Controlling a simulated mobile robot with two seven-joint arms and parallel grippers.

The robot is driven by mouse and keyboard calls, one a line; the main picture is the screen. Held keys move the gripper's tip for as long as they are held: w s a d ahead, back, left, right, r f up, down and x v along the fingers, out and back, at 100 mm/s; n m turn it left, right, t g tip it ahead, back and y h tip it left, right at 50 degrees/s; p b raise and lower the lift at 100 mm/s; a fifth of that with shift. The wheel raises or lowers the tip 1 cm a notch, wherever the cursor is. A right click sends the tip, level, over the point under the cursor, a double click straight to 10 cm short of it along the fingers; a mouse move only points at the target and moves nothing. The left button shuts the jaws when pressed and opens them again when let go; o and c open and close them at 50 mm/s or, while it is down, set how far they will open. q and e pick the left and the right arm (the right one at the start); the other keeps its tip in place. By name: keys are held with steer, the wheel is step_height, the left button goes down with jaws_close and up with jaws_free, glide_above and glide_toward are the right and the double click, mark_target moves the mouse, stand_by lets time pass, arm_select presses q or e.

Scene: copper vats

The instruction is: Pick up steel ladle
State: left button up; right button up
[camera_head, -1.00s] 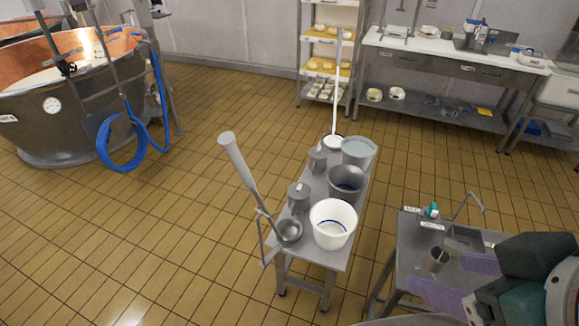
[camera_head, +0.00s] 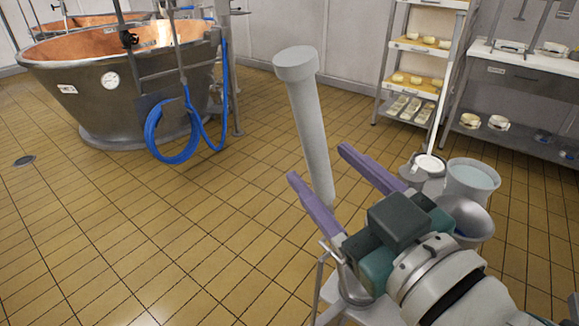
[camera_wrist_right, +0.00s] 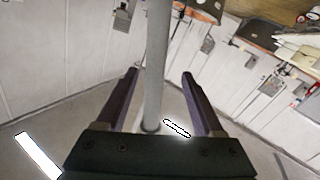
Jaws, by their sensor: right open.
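The steel ladle (camera_head: 312,130) stands tilted in the head view, its long grey handle rising to a thick rounded end. Its bowl is hidden behind my right gripper and arm. My right gripper (camera_head: 317,162) is open, with its purple fingers spread on either side of the handle. In the right wrist view the handle (camera_wrist_right: 156,50) runs between the two open fingers (camera_wrist_right: 160,74), with a visible gap on each side. My left gripper is not in view.
Metal buckets (camera_head: 472,178) stand close to the right of my arm, partly hidden by it. A copper vat (camera_head: 115,85) with a blue hose (camera_head: 172,150) is at the back left. A shelf rack (camera_head: 418,70) stands at the back right. The floor at left is open.

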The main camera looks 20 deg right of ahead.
steer(key=shift+w+a, duration=0.2)
steer(key=shift+w, duration=0.8)
steer(key=w, duration=0.4)
steer(key=shift+w+f, duration=0.15)
steer(key=shift+f, duration=0.15)
steer(key=shift+w+a, duration=0.15)
steer(key=shift+w, duration=0.45)
steer(key=shift+c, duration=0.3)
jaws_close()
